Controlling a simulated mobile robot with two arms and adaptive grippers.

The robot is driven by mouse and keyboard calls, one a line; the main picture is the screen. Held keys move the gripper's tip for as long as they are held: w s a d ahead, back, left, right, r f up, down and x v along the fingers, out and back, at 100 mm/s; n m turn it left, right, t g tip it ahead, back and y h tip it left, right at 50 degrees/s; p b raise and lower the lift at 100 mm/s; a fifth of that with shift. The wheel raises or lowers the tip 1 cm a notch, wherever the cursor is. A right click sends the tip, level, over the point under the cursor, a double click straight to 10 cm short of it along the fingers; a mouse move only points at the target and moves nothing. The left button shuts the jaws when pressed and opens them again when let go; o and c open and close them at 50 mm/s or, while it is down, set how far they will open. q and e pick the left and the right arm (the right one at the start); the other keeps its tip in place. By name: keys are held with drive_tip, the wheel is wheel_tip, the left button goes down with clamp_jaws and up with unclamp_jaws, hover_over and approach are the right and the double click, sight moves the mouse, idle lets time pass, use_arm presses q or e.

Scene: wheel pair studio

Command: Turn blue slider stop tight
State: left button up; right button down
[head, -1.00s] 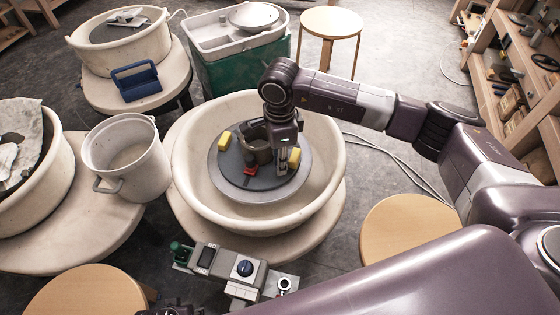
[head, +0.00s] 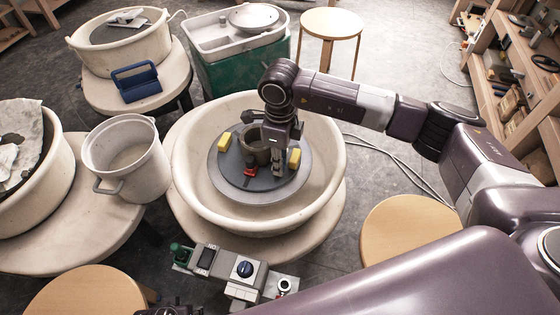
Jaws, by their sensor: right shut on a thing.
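The grey wheel head (head: 233,177) lies in the cream splash pan (head: 190,190). A grey-brown pot (head: 259,156) stands at its middle, with yellow blocks (head: 223,141) and a red piece (head: 250,171) around it. No blue slider stop shows. My right gripper (head: 277,170) points down at the right of the pot, between it and the right yellow block (head: 294,158). It is shut on a small part low at the wheel head; the fingers hide that part and its colour.
A grey control box with a blue knob (head: 245,269) stands in front of the pan. A white bucket (head: 128,160) is at left. Wooden stools (head: 410,232) stand around.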

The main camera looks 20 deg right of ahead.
idle(0.3)
drive_tip(key=c, duration=2)
unclamp_jaws()
drive_tip(key=shift+c, duration=0.2)
wheel_tip(320, 180, up, 12)
drive_tip(key=shift+o, duration=1.4)
drive_tip(key=shift+f, duration=0.1)
wheel_tip(320, 180, down, 4)
drive_tip(key=n+b, duration=0.5)
drive_tip(key=shift+f, duration=0.1)
use_arm(q)
wheel_tip(320, 180, up, 14)
drive_tip(key=t+b, duration=0.1)
drive_tip(key=shift+s+a+f, duration=0.15)
use_arm(e)
drive_tip(key=shift+f, duration=3.75)
